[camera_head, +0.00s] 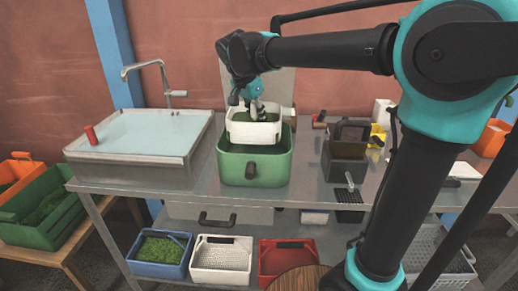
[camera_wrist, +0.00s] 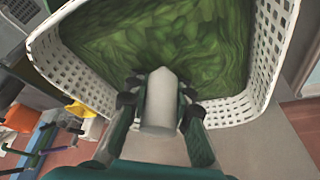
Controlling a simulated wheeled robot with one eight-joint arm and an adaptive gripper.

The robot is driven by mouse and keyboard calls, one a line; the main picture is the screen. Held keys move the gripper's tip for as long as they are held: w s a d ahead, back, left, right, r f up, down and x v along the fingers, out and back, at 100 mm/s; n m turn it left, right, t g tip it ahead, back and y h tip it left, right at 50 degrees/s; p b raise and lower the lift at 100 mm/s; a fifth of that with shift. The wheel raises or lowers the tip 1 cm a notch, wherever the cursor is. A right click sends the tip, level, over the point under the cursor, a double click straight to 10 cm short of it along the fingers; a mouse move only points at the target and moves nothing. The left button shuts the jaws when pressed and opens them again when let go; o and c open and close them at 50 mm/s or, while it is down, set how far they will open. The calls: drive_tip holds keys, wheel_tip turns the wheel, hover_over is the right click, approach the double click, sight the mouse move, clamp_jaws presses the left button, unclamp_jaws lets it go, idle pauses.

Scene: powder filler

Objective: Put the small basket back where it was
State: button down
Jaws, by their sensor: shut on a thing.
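The small basket (camera_head: 247,132) is white with perforated walls and holds green leafy stuff. In the wrist view the basket (camera_wrist: 70,72) fills the upper part of the picture, with its green contents (camera_wrist: 190,35) inside. My gripper (camera_head: 257,108) points down over it. In the wrist view my gripper (camera_wrist: 160,95) is shut on the basket's pale round handle (camera_wrist: 158,105). In the head view the basket shows above the rear of a green box (camera_head: 255,168) on the steel table. Whether it touches the box cannot be told.
A sink (camera_head: 140,140) with a red object on its rim stands left. Dark bins (camera_head: 345,160) and a yellow object (camera_head: 377,135) are to the right. Blue (camera_head: 157,268), white (camera_head: 221,275) and red (camera_head: 285,276) baskets sit on the lower shelf.

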wheel_tip(320, 180, down, 12)
drive_tip(key=shift+w+d, duration=0.15)
idle(0.4)
drive_tip(key=shift+f, duration=0.15)
drive_tip(key=c, duration=1.3)
unclamp_jaws()
drive_tip(key=shift+c, duration=0.2)
drive_tip(key=v, duration=1.2)
